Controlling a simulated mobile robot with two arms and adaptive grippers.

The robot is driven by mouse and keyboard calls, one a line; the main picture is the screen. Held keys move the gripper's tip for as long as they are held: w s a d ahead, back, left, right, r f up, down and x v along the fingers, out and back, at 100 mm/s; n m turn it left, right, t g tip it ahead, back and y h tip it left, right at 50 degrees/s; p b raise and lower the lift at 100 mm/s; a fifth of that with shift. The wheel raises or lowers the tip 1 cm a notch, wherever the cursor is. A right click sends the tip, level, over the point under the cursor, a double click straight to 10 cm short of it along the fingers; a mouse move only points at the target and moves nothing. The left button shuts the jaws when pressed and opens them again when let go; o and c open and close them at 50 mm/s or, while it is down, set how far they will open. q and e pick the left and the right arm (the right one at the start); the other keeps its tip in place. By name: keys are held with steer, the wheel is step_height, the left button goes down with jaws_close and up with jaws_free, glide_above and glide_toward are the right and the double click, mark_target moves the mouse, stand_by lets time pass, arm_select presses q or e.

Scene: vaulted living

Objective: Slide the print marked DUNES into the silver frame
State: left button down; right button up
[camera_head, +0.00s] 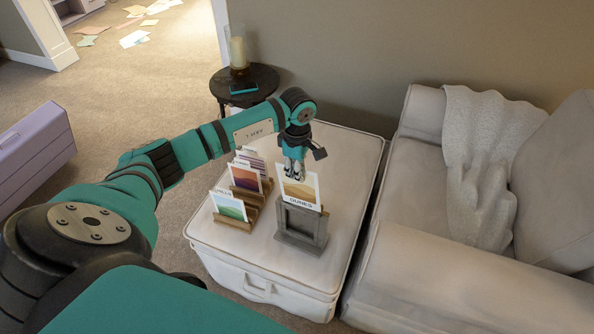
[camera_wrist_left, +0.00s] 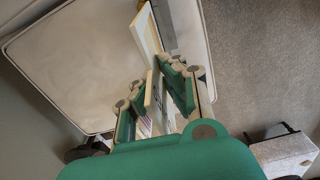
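The DUNES print (camera_head: 300,190), a white-bordered card with tan dune shapes, stands upright above the silver frame (camera_head: 302,228). The frame is grey with a footed base and stands on the white ottoman. The print's lower edge, with its lettering, is at the frame's top; I cannot tell whether it is inside the slot. My left gripper (camera_head: 294,172) reaches down from above and is shut on the print's upper part. In the left wrist view my fingers (camera_wrist_left: 158,88) are either side of a pale thin card edge. My right gripper is not in view.
Wooden racks (camera_head: 240,221) left of the frame hold a green print (camera_head: 230,207), an orange-purple print (camera_head: 245,177) and a purple-striped one behind. The ottoman (camera_head: 345,160) is clear right of the frame. A sofa (camera_head: 405,180) adjoins it; a dark side table (camera_head: 262,76) stands behind.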

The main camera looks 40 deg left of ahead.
arm_select(q)
steer(key=shift+f, duration=0.3)
stand_by(0.4)
steer(key=shift+w+f+b, duration=0.1)
steer(key=shift+f+b, duration=0.8)
steer(key=shift+b, duration=0.1)
steer(key=shift+f, duration=0.1)
